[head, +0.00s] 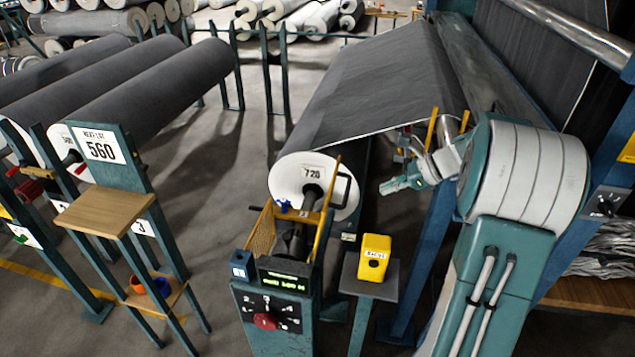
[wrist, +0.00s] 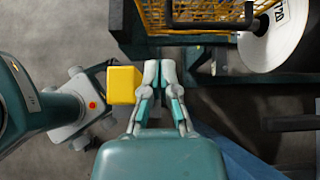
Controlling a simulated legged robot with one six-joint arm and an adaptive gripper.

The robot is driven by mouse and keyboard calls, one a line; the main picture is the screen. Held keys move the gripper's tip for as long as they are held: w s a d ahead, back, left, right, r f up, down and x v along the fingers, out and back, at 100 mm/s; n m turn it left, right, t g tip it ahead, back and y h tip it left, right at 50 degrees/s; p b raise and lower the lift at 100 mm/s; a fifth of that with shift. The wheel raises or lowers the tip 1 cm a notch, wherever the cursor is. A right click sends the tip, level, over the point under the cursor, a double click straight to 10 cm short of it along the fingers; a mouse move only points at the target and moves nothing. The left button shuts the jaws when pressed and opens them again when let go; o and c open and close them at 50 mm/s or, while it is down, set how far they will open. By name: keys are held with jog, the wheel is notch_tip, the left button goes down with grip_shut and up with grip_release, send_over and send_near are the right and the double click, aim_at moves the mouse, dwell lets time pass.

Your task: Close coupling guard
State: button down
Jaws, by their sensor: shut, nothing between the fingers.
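The coupling guard (head: 327,212) is a yellow frame with mesh at the control post, beside the end of roll 720. In the head view its right-hand panel stands steep and nearly edge-on, with a black U-shaped handle (head: 347,188) on its outer side. The dark shaft (head: 297,240) shows between this panel and the mesh (head: 262,232) on the left. In the wrist view the mesh guard (wrist: 185,14) and handle (wrist: 212,24) are at the top. My gripper (head: 386,188) is shut and empty, right of the handle and apart from it; its fingertips (wrist: 159,66) point towards the guard.
A yellow box (head: 374,257) stands on a small grey-topped stand below my gripper; it shows left of my fingers in the wrist view (wrist: 122,85). Roll 720's white end (head: 288,184) is behind the guard. A control panel with red knob (head: 265,321) is in front.

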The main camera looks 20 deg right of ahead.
send_near(338, 206)
jog(key=s+x, duration=0.1)
jog(key=x, duration=0.4)
jog(key=shift+w+a, duration=0.9)
jog(key=shift+a, duration=0.1)
jog(key=shift+w+a, duration=0.45)
jog(key=shift+a, duration=0.05)
jog(key=shift+w+r, duration=0.1)
jog(key=shift+w, duration=0.1)
